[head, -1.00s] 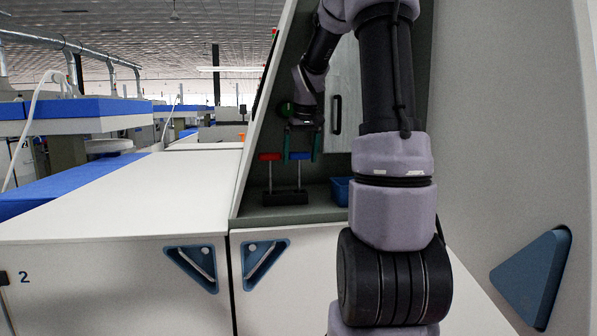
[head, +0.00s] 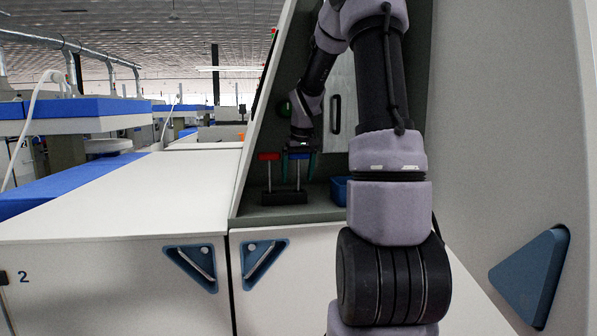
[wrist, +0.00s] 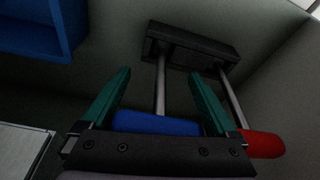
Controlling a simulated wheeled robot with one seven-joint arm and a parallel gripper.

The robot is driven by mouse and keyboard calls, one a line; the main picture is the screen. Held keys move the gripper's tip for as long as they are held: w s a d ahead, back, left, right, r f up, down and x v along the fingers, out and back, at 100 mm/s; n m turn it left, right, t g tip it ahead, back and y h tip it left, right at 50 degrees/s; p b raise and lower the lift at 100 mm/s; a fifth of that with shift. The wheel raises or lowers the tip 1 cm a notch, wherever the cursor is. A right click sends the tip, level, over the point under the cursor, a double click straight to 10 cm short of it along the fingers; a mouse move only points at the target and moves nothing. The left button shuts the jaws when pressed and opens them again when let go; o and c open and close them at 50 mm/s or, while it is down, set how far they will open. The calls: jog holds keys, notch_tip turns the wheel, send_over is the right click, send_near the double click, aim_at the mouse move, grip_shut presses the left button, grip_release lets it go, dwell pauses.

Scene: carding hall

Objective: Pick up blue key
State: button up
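The blue key (head: 298,157) stands upright in a dark stand (head: 284,198) inside the grey recess, its thin metal shaft running down into the base. A red key (head: 268,157) stands to its left in the same stand. My gripper (head: 298,167) is over the blue key, its green fingers open on either side of the blue handle. In the wrist view the blue handle (wrist: 156,123) lies between the fingers near the palm, with slight gaps. The palm hides part of it. The red handle (wrist: 262,145) is just outside the right finger.
A blue bin (head: 340,190) sits right of the stand on the recess floor; it also shows in the wrist view (wrist: 62,45). A panel with a dark handle (head: 335,114) is behind. The slanted side wall (head: 250,160) is close left.

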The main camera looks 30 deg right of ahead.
grip_shut()
jog(key=shift+r, duration=0.15)
jog(key=shift+r, duration=0.25)
notch_tip(320, 180, up, 6)
jog(key=shift+r, duration=0.25)
jog(key=s+a, duration=0.2)
jog(key=s, duration=0.6)
jog(key=s+a, duration=0.3)
jog(key=s, duration=0.6)
jog(key=shift+s+f, duration=0.15)
jog(key=shift+s, duration=0.15)
